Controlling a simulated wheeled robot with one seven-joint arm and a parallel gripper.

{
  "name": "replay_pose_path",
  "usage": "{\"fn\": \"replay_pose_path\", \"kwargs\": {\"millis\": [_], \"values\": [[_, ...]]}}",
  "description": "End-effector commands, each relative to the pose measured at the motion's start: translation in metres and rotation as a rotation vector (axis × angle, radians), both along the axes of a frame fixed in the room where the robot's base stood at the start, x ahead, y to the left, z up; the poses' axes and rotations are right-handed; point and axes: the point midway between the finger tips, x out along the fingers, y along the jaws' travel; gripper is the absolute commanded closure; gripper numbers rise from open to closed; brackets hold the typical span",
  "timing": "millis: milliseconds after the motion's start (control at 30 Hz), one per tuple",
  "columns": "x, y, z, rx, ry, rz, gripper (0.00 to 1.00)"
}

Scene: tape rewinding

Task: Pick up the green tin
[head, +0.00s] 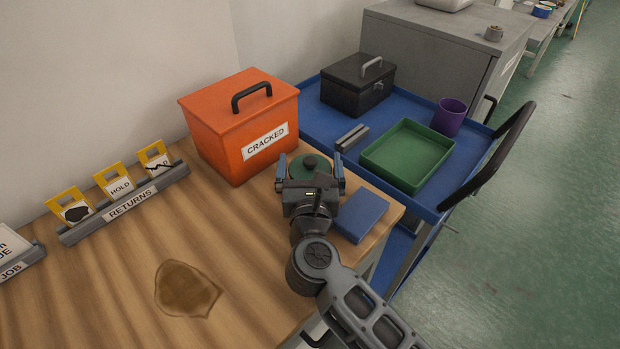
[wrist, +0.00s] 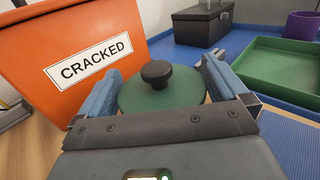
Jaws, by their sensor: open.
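The green tin (head: 311,166) stands on the wooden table close to the orange box. It has a round green lid with a dark knob. In the wrist view the green tin (wrist: 160,92) shows its lid and knob between the two blue fingers; its lower part is hidden by my gripper. My gripper (head: 310,173) is open, with one finger on each side of the tin. In the wrist view my gripper (wrist: 162,85) spans the lid. I cannot tell whether the fingers touch the tin.
An orange box (head: 240,125) labelled CRACKED stands just left of the tin. A blue flat block (head: 361,216) lies to its right on the table. Behind is a blue cart (head: 315,119) with a green tray (head: 407,154), a black box (head: 357,83) and a purple cup (head: 449,117).

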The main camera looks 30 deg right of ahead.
Motion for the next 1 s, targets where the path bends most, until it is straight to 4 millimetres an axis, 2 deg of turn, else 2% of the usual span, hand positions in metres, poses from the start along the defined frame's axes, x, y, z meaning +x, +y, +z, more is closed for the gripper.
{"fn": "replay_pose_path", "kwargs": {"millis": [300, 800, 1000], "values": [[0.0044, -0.0024, -0.0002, 0.000, 0.000, 0.000, 0.01], [0.0041, -0.0023, -0.0002, 0.000, 0.000, 0.000, 0.49], [0.0042, -0.0023, 0.0005, 0.000, -0.001, 0.000, 0.49]]}}
